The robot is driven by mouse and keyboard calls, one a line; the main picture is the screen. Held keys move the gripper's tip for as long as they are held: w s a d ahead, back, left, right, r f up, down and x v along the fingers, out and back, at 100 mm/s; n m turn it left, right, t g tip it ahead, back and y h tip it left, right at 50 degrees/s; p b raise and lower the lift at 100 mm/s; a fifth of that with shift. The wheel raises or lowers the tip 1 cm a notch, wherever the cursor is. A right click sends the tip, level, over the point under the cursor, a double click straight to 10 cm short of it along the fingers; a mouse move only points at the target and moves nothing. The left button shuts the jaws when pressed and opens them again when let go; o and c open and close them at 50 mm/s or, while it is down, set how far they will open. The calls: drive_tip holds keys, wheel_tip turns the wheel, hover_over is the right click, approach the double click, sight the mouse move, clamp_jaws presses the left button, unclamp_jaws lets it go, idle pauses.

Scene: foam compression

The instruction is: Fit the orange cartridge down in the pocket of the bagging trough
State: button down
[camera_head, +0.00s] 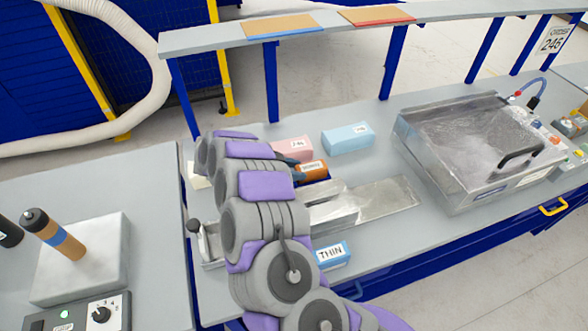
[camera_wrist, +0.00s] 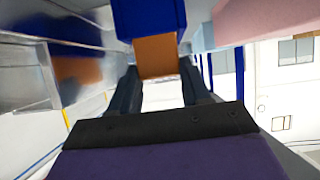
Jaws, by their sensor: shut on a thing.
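The orange cartridge (camera_head: 313,171), with a white label, is at my gripper (camera_head: 296,164), behind the bagging trough (camera_head: 335,207). In the wrist view my gripper (camera_wrist: 158,78) has its two dark fingers on either side of the orange cartridge (camera_wrist: 157,57), which has a blue part beyond it. My gripper is shut on the cartridge. The shiny metal trough lies just in front of the cartridge in the head view, with a flat plate to its right. My arm covers the trough's left part. I cannot make out the pocket or whether the cartridge touches the trough.
A pink block (camera_head: 293,148) stands close behind the cartridge and a light blue block (camera_head: 348,138) to its right. A blue block marked THIN (camera_head: 332,254) lies in front of the trough. A clear-lidded machine (camera_head: 470,145) fills the right. A raised shelf (camera_head: 330,24) runs along the back.

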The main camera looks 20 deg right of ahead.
drive_tip(key=shift+f, duration=0.25)
drive_tip(key=shift+f, duration=0.35)
drive_tip(key=shift+b, duration=0.3)
drive_tip(key=shift+c, duration=2.2)
unclamp_jaws()
drive_tip(key=shift+f, duration=0.1)
drive_tip(key=a+r+p, duration=0.1)
drive_tip(key=a+r, duration=0.5)
drive_tip(key=shift+a+r, duration=0.15)
